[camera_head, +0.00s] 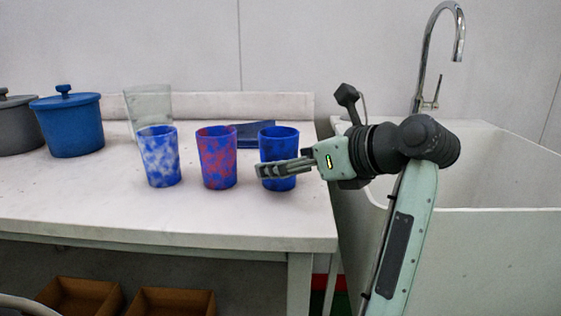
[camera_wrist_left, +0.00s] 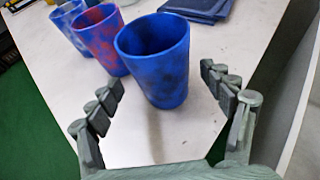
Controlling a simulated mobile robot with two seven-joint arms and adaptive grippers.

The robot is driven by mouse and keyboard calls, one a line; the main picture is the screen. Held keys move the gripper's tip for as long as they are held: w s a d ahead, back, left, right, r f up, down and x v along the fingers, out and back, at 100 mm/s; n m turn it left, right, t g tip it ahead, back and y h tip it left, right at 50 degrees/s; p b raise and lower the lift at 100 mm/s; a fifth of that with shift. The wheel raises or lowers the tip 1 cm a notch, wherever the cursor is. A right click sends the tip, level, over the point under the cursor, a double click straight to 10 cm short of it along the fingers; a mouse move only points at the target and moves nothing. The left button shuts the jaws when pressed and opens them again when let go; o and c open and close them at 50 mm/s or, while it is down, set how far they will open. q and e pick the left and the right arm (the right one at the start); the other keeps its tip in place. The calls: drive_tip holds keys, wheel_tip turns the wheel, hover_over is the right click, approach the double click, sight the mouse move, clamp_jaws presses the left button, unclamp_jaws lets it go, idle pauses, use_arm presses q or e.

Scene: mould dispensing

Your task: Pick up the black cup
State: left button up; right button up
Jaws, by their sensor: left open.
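The black cup (camera_head: 279,143) is blue with dark black patches. It stands upright on the table, rightmost of three cups. My left gripper (camera_head: 280,167) reaches in from the right at the cup's height. One finger crosses in front of the cup, and the other is mostly hidden behind it. In the left wrist view the cup (camera_wrist_left: 160,62) stands between and slightly beyond the fingertips of the open gripper (camera_wrist_left: 164,90). Gaps show on both sides, and the jaws are empty. My right gripper is not in view.
A blue-red cup (camera_head: 218,158) and a blue-white cup (camera_head: 160,157) stand to the left. A clear container (camera_head: 150,103), a blue lidded pot (camera_head: 70,125) and a grey pot (camera_head: 17,127) are farther left. Dark blue cloth (camera_head: 252,130) lies behind. A sink (camera_head: 490,225) is at right.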

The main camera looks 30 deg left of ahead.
use_arm(q)
drive_tip(key=shift+x, duration=1.55)
drive_tip(key=shift+w, duration=0.1)
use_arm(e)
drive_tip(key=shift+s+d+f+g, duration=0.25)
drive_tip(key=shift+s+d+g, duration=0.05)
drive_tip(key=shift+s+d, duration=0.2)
use_arm(q)
drive_tip(key=shift+c, duration=0.5)
drive_tip(key=c, duration=1.1)
drive_tip(key=shift+r, duration=0.15)
wheel_tip(320, 180, up, 4)
drive_tip(key=shift+d+r, duration=0.1)
drive_tip(key=shift+r, duration=0.1)
drive_tip(key=shift+s+a+r+p, duration=0.1)
drive_tip(key=shift+s+a+r, duration=0.45)
drive_tip(key=shift+s+r, duration=0.95)
drive_tip(key=shift+s+a+r+p, duration=0.1)
drive_tip(key=shift+s+a+r, duration=0.5)
drive_tip(key=shift+s, duration=1.65)
drive_tip(key=shift+s+a+r+p, duration=0.1)
drive_tip(key=shift+s+a+r, duration=0.4)
drive_tip(key=shift+s+r, duration=1)
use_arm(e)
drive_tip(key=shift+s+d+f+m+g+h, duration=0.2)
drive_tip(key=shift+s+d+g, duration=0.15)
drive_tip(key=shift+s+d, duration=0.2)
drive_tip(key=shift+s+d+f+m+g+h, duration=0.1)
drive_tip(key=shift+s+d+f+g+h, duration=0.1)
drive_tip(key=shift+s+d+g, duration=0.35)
